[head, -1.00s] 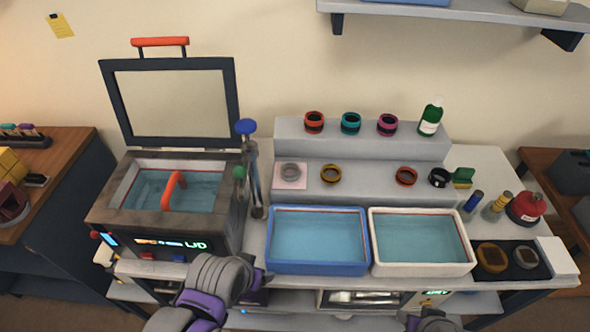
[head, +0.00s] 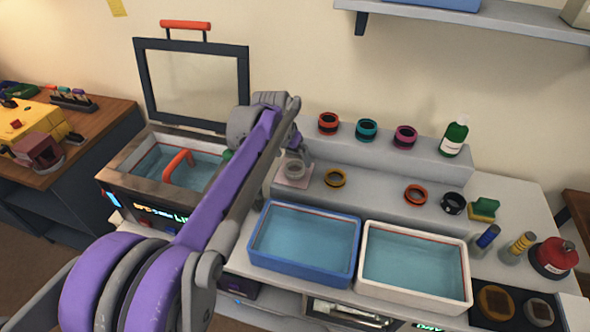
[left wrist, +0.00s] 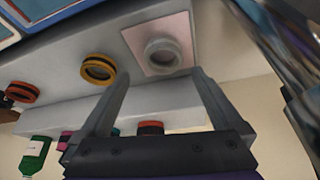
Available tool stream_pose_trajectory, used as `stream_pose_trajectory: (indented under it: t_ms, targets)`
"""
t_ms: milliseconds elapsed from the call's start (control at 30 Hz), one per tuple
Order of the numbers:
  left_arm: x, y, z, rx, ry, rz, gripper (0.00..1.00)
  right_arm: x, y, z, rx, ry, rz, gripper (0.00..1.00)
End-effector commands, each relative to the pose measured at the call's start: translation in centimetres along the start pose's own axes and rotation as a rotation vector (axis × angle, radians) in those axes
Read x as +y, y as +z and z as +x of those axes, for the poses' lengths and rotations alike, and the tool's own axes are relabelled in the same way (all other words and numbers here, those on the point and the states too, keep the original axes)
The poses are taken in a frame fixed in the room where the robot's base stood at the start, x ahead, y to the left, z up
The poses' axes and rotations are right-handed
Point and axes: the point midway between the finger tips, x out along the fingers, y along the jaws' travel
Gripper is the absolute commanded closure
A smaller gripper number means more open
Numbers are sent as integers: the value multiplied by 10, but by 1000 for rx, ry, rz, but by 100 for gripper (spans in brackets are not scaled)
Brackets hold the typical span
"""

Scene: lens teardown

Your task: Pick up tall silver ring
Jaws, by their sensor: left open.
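The silver ring (head: 294,168) stands on a pale pink square pad (head: 284,182) at the left end of the lower grey step. In the left wrist view the ring (left wrist: 162,55) lies on its pad (left wrist: 133,40), just beyond the fingertips. My left gripper (head: 298,150) hangs over the ring in the head view, partly hidden by its own arm. In the left wrist view the left gripper (left wrist: 155,78) is open, its two fingers apart with nothing between them. My right gripper is out of view.
A yellow ring (head: 335,177) stands right of the silver ring on the same step. Orange (head: 328,124), teal (head: 366,130) and magenta (head: 405,137) rings stand on the upper step behind. Blue (head: 253,263) and white (head: 362,292) water tubs are in front.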

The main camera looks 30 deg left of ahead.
Motion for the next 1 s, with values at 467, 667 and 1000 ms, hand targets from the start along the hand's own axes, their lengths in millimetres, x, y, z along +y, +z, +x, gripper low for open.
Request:
stream_pose_trajectory:
  t_ms: [467, 667, 1000]
  targets:
    - [-4, 0, 55, 0, -1, 0, 0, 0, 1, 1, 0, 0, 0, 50]
    - [-4, 0, 55, 0, -1, 0, 0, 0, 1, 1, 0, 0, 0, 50]
    - [-4, 0, 55, 0, 0, 0, 59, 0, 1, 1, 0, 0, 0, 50]
